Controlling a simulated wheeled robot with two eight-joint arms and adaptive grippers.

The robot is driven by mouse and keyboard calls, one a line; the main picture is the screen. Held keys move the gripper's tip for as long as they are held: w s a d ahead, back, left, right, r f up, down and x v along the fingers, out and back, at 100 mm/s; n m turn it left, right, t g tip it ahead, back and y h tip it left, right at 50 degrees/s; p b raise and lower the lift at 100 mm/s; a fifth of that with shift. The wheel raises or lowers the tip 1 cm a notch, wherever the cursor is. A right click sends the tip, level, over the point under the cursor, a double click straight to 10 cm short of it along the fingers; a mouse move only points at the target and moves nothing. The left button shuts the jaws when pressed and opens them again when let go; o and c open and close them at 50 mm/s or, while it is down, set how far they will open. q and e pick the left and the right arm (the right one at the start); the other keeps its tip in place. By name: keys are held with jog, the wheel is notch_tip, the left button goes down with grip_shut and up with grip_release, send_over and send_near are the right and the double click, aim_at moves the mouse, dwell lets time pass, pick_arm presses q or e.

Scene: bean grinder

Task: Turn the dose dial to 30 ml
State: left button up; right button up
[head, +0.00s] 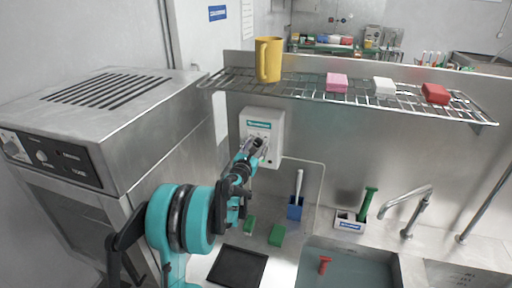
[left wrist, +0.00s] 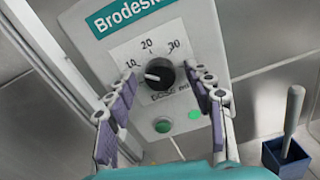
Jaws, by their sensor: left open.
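The white dispenser box (head: 276,124) hangs on the steel back wall under the rack. In the left wrist view its front (left wrist: 190,22) bears a teal brand label and a scale marked 10, 20 and 30. The black dose dial (left wrist: 163,78) has a white pointer mark aimed left, toward the 10 side. My left gripper (head: 256,149) is at the front of the box. In the left wrist view its open fingers (left wrist: 162,80) stand on either side of the dial, with no clear contact. In the head view the gripper covers the dial. My right gripper is not in view.
Below the dial are a green button (left wrist: 162,125) and a green light (left wrist: 194,115). A wire rack (head: 310,90) with a yellow jug (head: 268,60) hangs above the box. A blue brush holder (head: 295,211) stands below right; a steel machine (head: 120,125) stands left.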

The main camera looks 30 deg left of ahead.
pick_arm(q)
jog(key=c, duration=1.2)
jog(key=shift+o, duration=0.2)
jog(key=shift+m, duration=0.4)
jog(key=m+b, duration=0.1)
jog(key=m, duration=0.2)
jog(key=shift+f, duration=0.1)
jog(key=m+b, duration=0.1)
jog(key=m, duration=0.4)
jog(key=shift+b, duration=0.35)
jog(key=m+b, duration=0.1)
jog(key=m, duration=0.5)
jog(key=shift+d, duration=0.1)
jog(key=shift+m+b, duration=0.3)
jog(key=shift+m, duration=2.2)
